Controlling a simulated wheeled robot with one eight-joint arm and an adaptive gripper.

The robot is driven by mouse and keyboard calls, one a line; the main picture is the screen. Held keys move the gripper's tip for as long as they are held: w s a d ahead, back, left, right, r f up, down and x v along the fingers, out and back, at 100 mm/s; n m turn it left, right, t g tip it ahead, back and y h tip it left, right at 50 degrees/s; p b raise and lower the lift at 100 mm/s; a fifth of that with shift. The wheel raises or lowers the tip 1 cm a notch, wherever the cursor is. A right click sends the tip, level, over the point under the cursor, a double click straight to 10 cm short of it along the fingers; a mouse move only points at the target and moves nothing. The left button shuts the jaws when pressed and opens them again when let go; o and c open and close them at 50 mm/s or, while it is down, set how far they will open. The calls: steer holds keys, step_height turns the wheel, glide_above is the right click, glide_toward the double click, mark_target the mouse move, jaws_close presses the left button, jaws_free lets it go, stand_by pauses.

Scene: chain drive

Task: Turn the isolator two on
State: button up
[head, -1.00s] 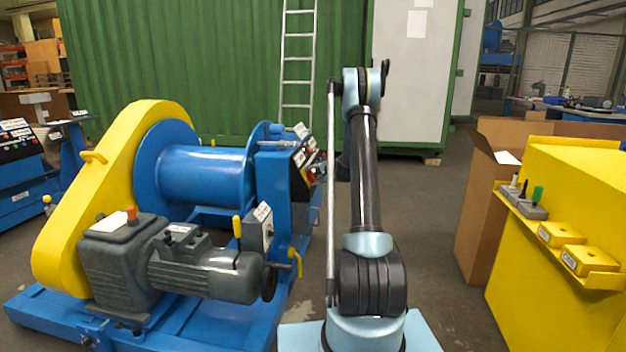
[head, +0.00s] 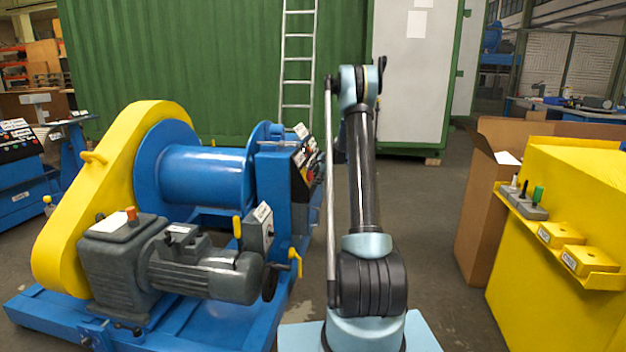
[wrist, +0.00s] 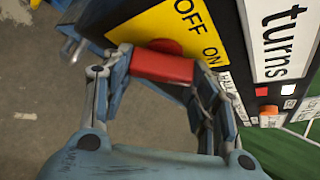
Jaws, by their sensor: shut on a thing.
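In the wrist view a red rotary handle (wrist: 162,68) sits on a yellow plate (wrist: 160,24) marked OFF and ON. The plate is on a dark panel. My gripper (wrist: 160,73) is shut on the red handle, with one finger at each end of it. I cannot read an isolator number on the plate, and I cannot tell which mark the handle points to. In the head view my gripper and this handle are hidden behind my arm and the blue machine.
A white label reading "turns" (wrist: 282,35) and an orange button (wrist: 268,110) are beside the plate. In the head view the blue winch (head: 205,177) stands at left, and a yellow cabinet (head: 575,190) and a cardboard box (head: 485,210) at right. Floor between is open.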

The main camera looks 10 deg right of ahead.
steer(key=shift+w+d, duration=0.1)
steer(key=o, duration=1.1)
steer(key=shift+c, duration=0.2)
steer(key=shift+r, duration=0.1)
steer(key=v, duration=1.1)
steer(key=shift+s+r, duration=0.25)
steer(key=shift+d, duration=0.1)
